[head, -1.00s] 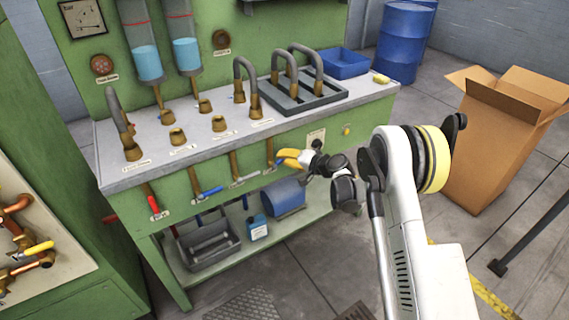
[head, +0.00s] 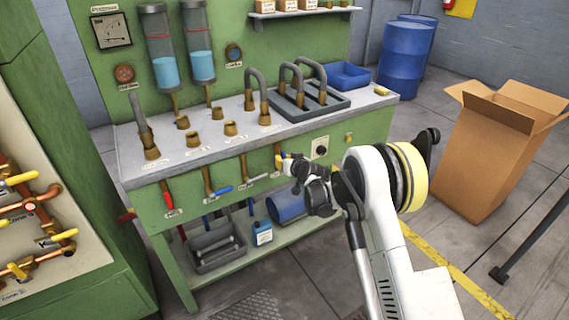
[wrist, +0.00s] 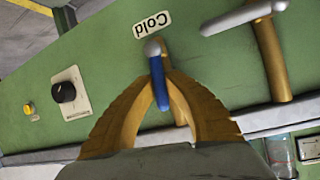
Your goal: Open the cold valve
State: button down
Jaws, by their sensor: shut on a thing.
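The cold valve's lever (wrist: 160,85) has a blue grip with a grey end and sits under the "Cold" label (wrist: 152,25) in the wrist view. It comes off a brass pipe on the green bench front. My gripper (wrist: 162,78) has its two yellow fingers closed around this lever, one on each side. In the head view, my gripper (head: 285,163) is at the bench front, at the right end of the row of valves. The lever is mostly hidden there by the fingers and wrist.
A grey-handled valve (wrist: 245,17) is beside the cold one. A black knob (wrist: 64,92) is on the other side. Blue (head: 222,190) and red (head: 168,197) levers hang farther left. A cardboard box (head: 490,150) stands right. The floor between is clear.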

jog(key=shift+s+a+n+t+h, duration=0.2)
jog(key=shift+a+n+t+h, duration=0.1)
jog(key=shift+n, duration=0.3)
jog(key=c, duration=1.4)
grip_release()
jog(key=v, duration=1.2)
